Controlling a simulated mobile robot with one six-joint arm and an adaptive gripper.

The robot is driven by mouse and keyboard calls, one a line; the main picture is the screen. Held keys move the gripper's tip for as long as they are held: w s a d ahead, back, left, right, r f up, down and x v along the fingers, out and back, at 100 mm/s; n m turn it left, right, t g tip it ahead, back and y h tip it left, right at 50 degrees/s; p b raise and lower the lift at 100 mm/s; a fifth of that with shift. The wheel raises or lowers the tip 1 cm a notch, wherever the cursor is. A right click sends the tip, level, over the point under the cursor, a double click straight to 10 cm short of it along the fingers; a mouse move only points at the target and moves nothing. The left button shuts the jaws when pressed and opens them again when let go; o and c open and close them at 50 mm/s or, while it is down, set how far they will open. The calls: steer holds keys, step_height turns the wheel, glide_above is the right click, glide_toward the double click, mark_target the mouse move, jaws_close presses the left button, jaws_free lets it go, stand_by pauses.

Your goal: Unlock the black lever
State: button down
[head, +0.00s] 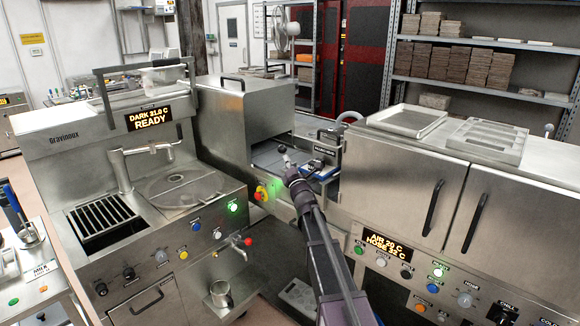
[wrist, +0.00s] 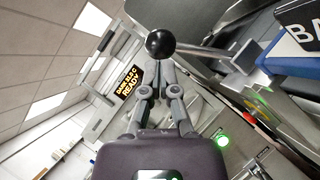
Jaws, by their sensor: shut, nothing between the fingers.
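The black lever shows in the wrist view as a round black ball knob (wrist: 160,44) on a thin metal rod that runs to the right. In the head view the dark knob (head: 282,148) is small, at the machine opening in the middle. My gripper (wrist: 157,72) is shut and empty, with its fingertips just below the knob in the wrist view. I cannot tell whether they touch it. In the head view my gripper (head: 291,172) is at the lever, and my arm hides part of the area below it.
A blue part (head: 320,168) and a black label plate (head: 329,136) are close on the right of the lever. A steel hood (head: 240,115) is on the left. A red and yellow button (head: 261,192) sits on the front left. A steel cabinet (head: 420,180) stands to the right.

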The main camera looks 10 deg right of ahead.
steer(key=shift+x, duration=0.9)
steer(key=shift+a, duration=0.25)
steer(key=shift+d+p, duration=0.1)
steer(key=shift+p, duration=0.2)
steer(key=shift+r, duration=0.15)
